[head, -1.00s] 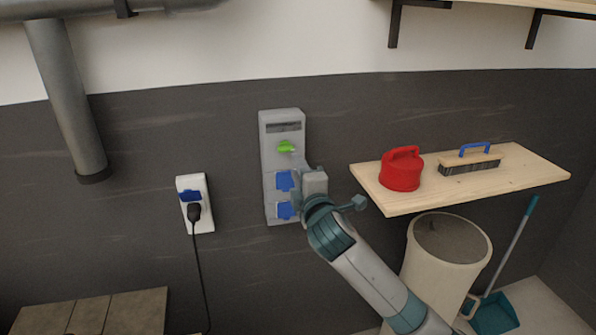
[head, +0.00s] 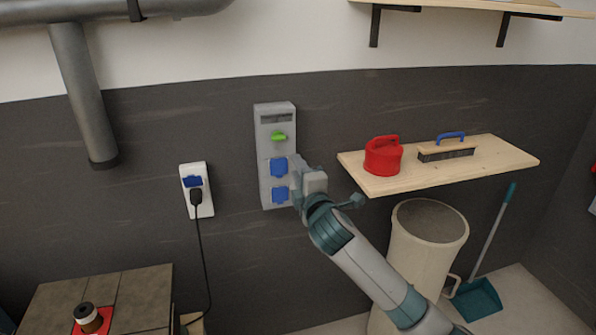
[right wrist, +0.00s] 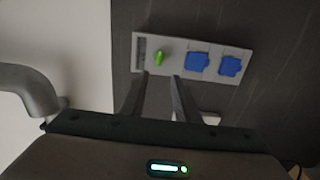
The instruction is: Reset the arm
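My right arm (head: 368,270) reaches up from the lower right in the head view. Its gripper (head: 297,163) is beside the right edge of a grey wall panel (head: 264,150). In the right wrist view the two fingers of this gripper (right wrist: 161,76) stand apart with nothing seen between them, so it is open. The panel (right wrist: 218,78) carries a green knob (head: 278,137) and two blue socket covers (head: 279,167). In the wrist view the green knob (right wrist: 159,58) lies beyond the fingertips, apart from them. My left gripper is not in view.
A wooden shelf (head: 500,170) holds a red can (head: 383,157) and a brush (head: 446,153). A beige bin (head: 425,250) and a dustpan (head: 477,298) stand below. A socket with a plugged black cable (head: 197,195) is left of the panel. A tiled top (head: 135,290) is at lower left.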

